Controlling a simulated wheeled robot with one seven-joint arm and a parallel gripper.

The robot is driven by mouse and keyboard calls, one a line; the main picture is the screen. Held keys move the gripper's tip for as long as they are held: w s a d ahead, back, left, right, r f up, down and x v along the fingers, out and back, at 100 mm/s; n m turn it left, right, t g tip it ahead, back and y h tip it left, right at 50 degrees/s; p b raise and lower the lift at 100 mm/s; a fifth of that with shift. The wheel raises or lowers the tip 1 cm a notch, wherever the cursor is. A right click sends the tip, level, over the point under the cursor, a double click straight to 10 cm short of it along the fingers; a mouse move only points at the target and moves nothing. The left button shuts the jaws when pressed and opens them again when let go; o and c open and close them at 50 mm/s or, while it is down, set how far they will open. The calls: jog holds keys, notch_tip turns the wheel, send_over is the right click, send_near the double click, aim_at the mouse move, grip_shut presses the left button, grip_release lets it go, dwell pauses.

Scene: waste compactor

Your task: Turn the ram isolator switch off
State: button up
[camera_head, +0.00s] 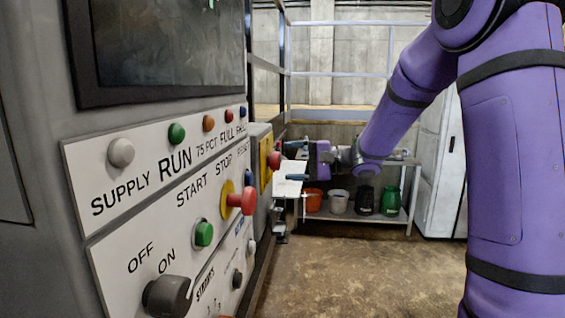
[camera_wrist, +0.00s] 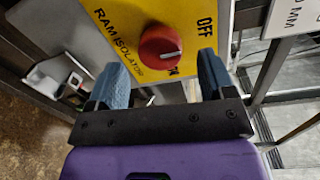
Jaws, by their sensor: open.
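The ram isolator switch (camera_wrist: 158,48) is a round red knob on a yellow plate (camera_wrist: 112,18) lettered RAM ISOLATOR. Its white mark points to the right in the wrist view. OFF is printed at upper right of the knob; the lettering below it is partly hidden. In the head view the red knob (camera_head: 274,160) stands out from the side of the grey machine. My gripper (camera_wrist: 164,70) is open and empty, its two blue fingers spread on either side just below the knob in the wrist view. In the head view my gripper (camera_head: 292,161) faces the plate; contact cannot be told.
The near panel has a red stop button (camera_head: 247,200), a green start button (camera_head: 204,233), a black OFF/ON knob (camera_head: 167,296) and several lamps. A bench (camera_head: 336,215) with buckets stands behind, beside a pale cabinet (camera_head: 437,170). The floor (camera_head: 350,265) in front is clear.

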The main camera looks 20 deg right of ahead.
jog(key=v, duration=0.7)
jog(key=shift+d, duration=0.2)
jog(key=shift+s, duration=0.2)
